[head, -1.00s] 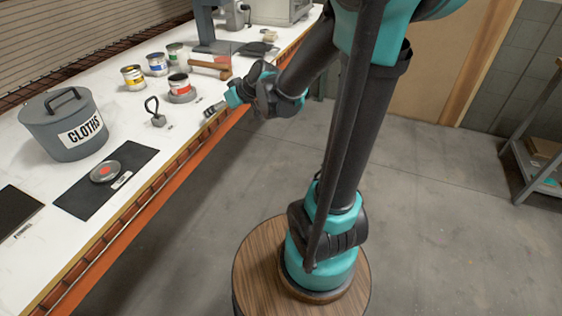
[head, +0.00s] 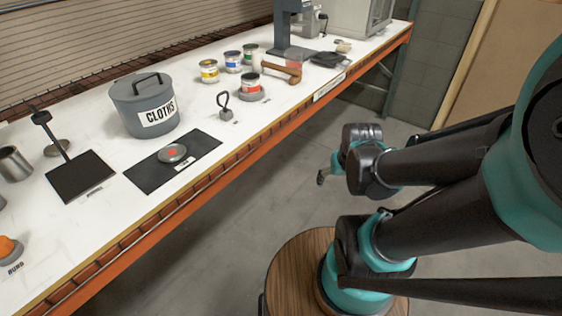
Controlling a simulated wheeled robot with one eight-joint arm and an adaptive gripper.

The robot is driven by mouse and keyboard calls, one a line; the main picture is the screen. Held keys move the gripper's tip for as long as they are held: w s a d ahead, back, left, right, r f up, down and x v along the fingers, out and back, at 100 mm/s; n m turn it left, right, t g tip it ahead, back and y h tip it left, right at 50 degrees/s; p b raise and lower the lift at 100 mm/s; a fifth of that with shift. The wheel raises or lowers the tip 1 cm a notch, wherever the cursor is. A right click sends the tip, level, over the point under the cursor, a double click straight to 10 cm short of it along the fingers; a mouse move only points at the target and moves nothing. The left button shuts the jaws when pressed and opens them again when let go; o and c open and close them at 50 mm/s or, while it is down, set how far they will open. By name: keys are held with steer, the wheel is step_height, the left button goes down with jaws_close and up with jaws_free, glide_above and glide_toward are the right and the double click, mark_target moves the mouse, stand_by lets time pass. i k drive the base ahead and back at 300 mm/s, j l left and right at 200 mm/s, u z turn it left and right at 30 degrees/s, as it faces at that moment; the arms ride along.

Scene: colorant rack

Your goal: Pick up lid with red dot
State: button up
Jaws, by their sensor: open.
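The lid with a red dot (head: 173,153) is a small grey disc lying flat on a black mat (head: 148,177) near the front edge of the white bench. My gripper (head: 322,177) is off the bench, over the floor to the right of the lid and well apart from it. It is small in the picture and partly hidden by my wrist. Nothing shows in it.
A grey CLOTHS bin (head: 145,105) stands just behind the mat. A small weight with a loop handle (head: 226,108) stands to its right. Several paint cans (head: 209,71), a hammer (head: 284,70) and a black stand (head: 70,172) are on the bench (head: 100,225). An orange rail edges the bench.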

mark_target(173, 153)
steer(key=u, duration=1.35)
